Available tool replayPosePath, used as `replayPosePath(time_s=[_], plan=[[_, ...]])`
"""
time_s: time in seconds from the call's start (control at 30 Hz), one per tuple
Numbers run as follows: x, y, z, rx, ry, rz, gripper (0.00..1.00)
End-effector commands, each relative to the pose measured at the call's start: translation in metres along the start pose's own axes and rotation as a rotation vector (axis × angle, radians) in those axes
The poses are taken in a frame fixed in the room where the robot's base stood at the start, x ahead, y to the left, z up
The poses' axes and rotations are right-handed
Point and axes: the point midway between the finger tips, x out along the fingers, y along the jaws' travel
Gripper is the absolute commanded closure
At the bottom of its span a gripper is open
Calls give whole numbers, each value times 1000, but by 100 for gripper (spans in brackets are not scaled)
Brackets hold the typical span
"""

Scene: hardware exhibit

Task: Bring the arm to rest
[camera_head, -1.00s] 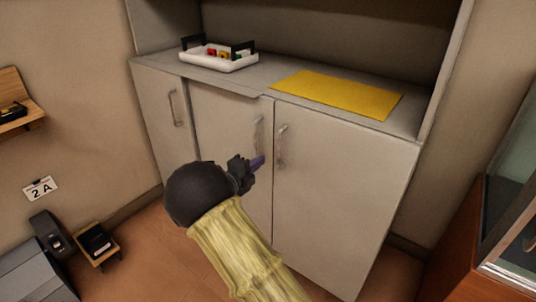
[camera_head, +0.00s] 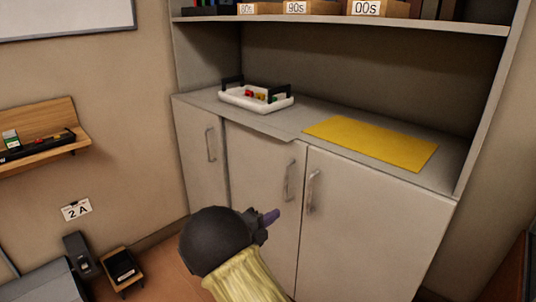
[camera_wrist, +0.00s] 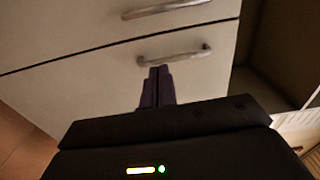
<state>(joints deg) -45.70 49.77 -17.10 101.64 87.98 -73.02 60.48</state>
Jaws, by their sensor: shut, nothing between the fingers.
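My gripper (camera_head: 271,216) is in front of the cabinet doors, low in the head view, with its purple fingers pointing toward the door handles. In the wrist view the two purple fingers (camera_wrist: 157,88) lie together, shut and empty. A door handle (camera_wrist: 173,56) appears just beyond the fingertips there; I cannot tell how far apart they are. My arm's dark round joint and yellow sleeve hide part of the lower cabinet and floor.
The grey cabinet (camera_head: 378,232) has metal handles. On its counter are a white tray (camera_head: 255,102) with small coloured items and a yellow mat (camera_head: 372,143). A shelf above holds labelled boxes (camera_head: 310,8). A wooden wall shelf (camera_head: 42,152) and small floor-level devices (camera_head: 122,267) are at left.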

Motion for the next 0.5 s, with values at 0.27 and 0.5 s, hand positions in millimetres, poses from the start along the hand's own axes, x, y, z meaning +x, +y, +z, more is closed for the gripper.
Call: replayPosePath(time_s=[0.27, 0.5], plan=[[41, -7, -9, -269, -260, 186, 100], [38, -2, -43, -654, -643, 337, 100]])
